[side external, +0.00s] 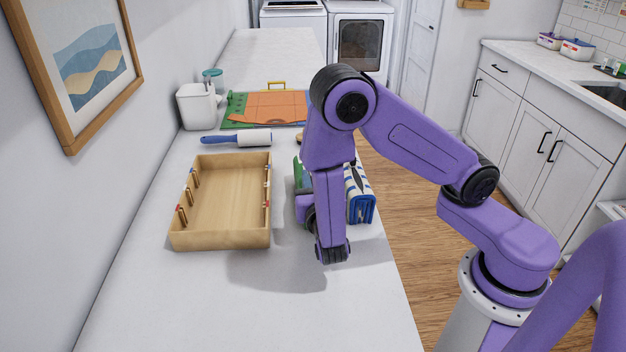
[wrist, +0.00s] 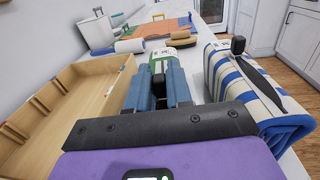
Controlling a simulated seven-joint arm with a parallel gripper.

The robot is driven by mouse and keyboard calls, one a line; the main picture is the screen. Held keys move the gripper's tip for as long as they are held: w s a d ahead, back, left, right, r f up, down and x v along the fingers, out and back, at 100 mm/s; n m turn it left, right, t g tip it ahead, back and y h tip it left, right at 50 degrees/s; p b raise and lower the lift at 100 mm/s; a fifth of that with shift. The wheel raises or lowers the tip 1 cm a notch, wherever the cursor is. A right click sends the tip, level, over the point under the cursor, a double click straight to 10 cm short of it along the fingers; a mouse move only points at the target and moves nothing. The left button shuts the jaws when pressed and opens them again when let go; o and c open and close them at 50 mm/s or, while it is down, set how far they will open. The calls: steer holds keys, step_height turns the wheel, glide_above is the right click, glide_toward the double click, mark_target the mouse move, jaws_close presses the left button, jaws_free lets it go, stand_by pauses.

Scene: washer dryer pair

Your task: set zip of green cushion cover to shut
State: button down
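A flat green piece (side external: 236,108), possibly the green cushion cover, lies on the far part of the counter. An orange piece (side external: 270,107) partly covers it, and a yellow handle-like part (side external: 277,86) stands at its back edge. The green also shows small at the top of the wrist view (wrist: 133,33); no zip can be made out. My gripper (wrist: 160,75) points forward, low over the near counter, well short of that green piece. A green-and-white object (wrist: 172,57) is just beyond its fingertips. I cannot tell whether the fingers touch or hold it.
A wooden tray (side external: 180,238) with clips stands left of my gripper. A blue-and-white striped folded item (side external: 361,207) with a dark strap is close on the right. A lint roller (side external: 252,138) and a white bin (side external: 197,107) lie farther back. The near counter is clear.

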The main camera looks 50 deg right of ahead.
steer(key=shift+v, duration=1.55)
steer(key=c, duration=1.1)
jaws_free()
steer(key=v, duration=1.7)
steer(key=shift+s, duration=0.2)
steer(key=shift+a, duration=0.1)
